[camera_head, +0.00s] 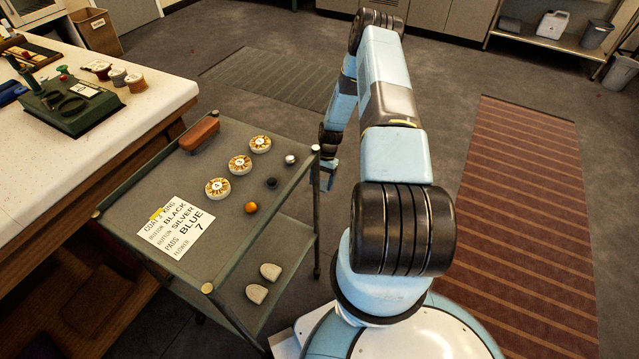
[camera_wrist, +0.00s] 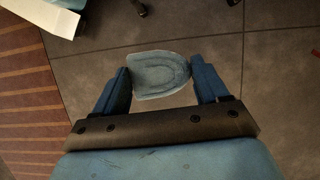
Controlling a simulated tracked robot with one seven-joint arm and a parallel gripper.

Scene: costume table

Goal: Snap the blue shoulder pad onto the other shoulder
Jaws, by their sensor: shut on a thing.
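The blue shoulder pad (camera_wrist: 160,72), a rounded, ridged blue-grey piece, sits between the two fingers of my gripper (camera_wrist: 162,78) in the wrist view. Both fingers touch its sides, and bare floor shows beyond it. In the head view my gripper (camera_head: 328,176) hangs just past the right edge of the trolley; the pad cannot be made out there. No coat or shoulder shows in either view.
The trolley (camera_head: 222,252) carries a card (camera_head: 176,228) reading "PADS BLUE", three flower rosettes (camera_head: 240,165), several buttons and a brown case (camera_head: 200,133). A white worktable (camera_head: 150,98) stands left.

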